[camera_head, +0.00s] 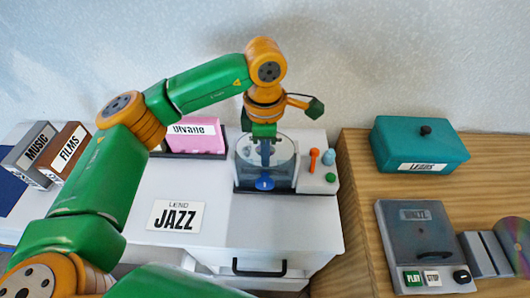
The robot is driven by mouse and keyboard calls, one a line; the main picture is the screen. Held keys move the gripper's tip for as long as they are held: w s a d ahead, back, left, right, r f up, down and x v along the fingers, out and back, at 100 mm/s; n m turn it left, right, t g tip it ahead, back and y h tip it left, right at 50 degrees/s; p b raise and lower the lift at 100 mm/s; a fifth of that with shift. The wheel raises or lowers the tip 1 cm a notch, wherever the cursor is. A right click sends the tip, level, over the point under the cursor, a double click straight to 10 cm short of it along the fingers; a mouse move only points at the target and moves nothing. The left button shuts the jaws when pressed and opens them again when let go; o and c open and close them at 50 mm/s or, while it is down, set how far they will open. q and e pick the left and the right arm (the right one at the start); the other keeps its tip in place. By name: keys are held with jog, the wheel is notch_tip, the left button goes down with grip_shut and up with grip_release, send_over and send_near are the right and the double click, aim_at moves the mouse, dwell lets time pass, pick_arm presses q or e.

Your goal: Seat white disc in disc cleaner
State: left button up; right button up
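The disc cleaner (312,184) stands on the right part of the white cabinet top. It has a clear, rounded front section with a blue part (264,183) low in its middle. A pale round outline shows in this section; I cannot tell whether it is the white disc or the clear cover. My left gripper (265,158) points down into this section from above. Its fingers are small and seen through or against the clear surface, so I cannot tell whether they are open or hold the disc's edge. My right gripper is out of view.
A pink case (196,138) stands behind left, near MUSIC (33,147) and FILMS (68,148) boxes. On the wooden top are a teal box (418,146), a player (419,235) and a shiny disc (516,238).

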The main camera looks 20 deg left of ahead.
pick_arm(q)
jog(key=shift+s+f, duration=0.25)
jog(key=shift+f, duration=0.05)
jog(key=shift+w+r+p, duration=0.15)
jog(key=shift+r+p, duration=0.35)
jog(key=shift+p, duration=0.2)
notch_tip(320, 180, up, 12)
jog(key=shift+w+p, duration=0.25)
jog(key=shift+p, duration=0.1)
